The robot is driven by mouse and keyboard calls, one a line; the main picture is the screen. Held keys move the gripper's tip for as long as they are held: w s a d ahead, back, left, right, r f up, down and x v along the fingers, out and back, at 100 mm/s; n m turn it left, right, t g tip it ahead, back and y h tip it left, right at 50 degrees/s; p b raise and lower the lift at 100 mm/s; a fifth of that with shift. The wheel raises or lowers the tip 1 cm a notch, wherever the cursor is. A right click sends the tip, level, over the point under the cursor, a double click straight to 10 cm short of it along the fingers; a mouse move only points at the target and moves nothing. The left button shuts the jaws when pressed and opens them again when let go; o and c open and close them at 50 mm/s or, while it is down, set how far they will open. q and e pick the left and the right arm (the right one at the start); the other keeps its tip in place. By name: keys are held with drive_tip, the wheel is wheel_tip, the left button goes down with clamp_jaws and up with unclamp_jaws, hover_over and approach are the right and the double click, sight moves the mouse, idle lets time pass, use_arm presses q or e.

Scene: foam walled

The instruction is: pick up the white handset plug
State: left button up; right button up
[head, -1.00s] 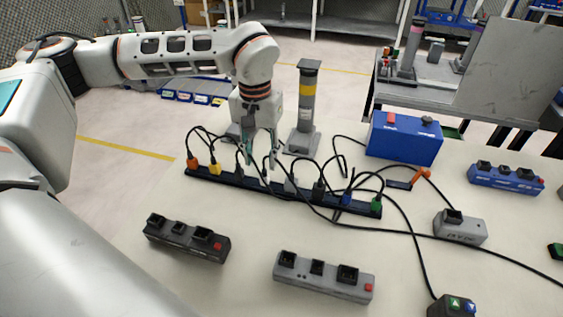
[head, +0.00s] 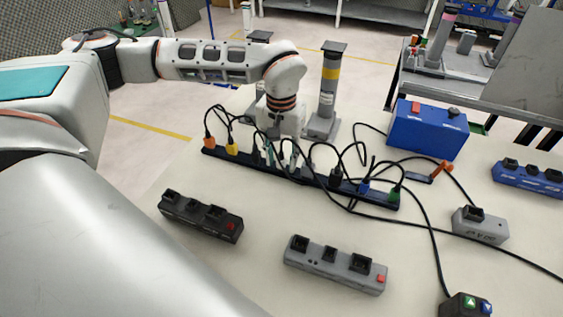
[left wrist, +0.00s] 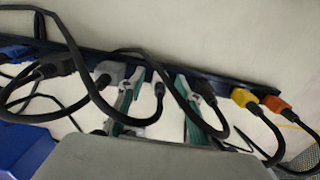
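The white handset plug (head: 281,158) sits in the dark socket rail (head: 226,158), in the row between the other plugs, and is small and partly hidden by my fingers and cables. My left gripper (head: 283,150) is down at the rail with its fingers apart, one on each side of the white plug. In the left wrist view, my left gripper (left wrist: 163,98) shows a clear gap between its teal-padded fingers, with a dark cable end between them. I cannot make out contact with the plug. My right gripper is not in view.
Orange (head: 209,143) and yellow (head: 232,149) plugs stand left of the gripper; grey, black, blue and green ones stand right. Loose black cables arch around the fingers. A grey post (head: 327,95) and blue box (head: 428,132) stand behind. Power strips lie in front.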

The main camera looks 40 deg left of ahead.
use_arm(q)
clamp_jaws()
drive_tip(key=shift+r, duration=0.1)
